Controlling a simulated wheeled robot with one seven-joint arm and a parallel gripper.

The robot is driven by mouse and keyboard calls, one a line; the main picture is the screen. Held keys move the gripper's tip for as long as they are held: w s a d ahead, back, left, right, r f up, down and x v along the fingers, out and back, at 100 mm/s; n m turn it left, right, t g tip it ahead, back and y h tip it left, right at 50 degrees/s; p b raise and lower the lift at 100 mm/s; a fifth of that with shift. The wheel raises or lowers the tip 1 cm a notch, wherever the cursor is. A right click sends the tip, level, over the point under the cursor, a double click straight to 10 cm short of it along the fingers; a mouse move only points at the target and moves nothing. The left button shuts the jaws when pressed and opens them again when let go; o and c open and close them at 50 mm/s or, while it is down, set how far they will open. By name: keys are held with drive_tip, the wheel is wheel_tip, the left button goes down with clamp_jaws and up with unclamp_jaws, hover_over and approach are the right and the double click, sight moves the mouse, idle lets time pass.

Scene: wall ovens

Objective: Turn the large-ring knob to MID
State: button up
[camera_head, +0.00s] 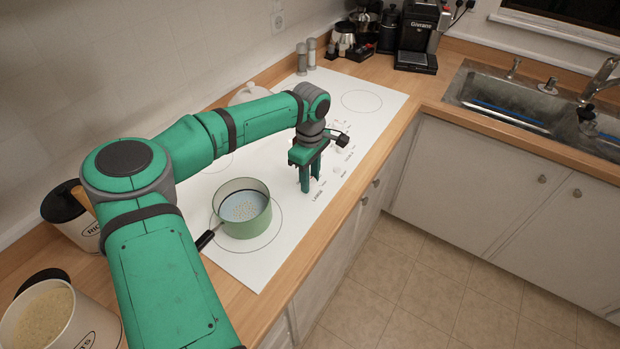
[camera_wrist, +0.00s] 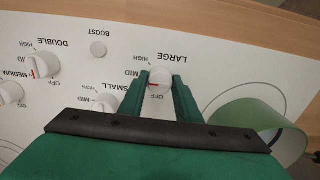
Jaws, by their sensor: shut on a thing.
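The large-ring knob (camera_wrist: 160,76) is white and round, under the upside-down word LARGE in the wrist view. HIGH, MID and OFF are printed around it. A short red mark shows low on its left side, on the side of MID and OFF; I cannot tell exactly which setting it points to. My gripper (camera_wrist: 161,84) is shut on this knob, with one green finger on each side. In the head view my gripper (camera_head: 311,184) points down at the front edge of the white cooktop (camera_head: 290,222). There the knob is hidden by the fingers.
The small-ring knob (camera_wrist: 104,103) is close to the left finger in the wrist view. The double-ring knob (camera_wrist: 46,64) and a BOOST button (camera_wrist: 98,49) lie farther left. A green pot (camera_head: 246,213) with a dark handle stands on a ring beside my gripper.

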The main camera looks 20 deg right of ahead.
sight(311, 179)
drive_tip(key=o, duration=1.1)
drive_tip(key=shift+c, duration=0.2)
wheel_tip(311, 179, up, 11)
drive_tip(key=shift+w+f, duration=0.1)
drive_tip(key=shift+d, duration=0.1)
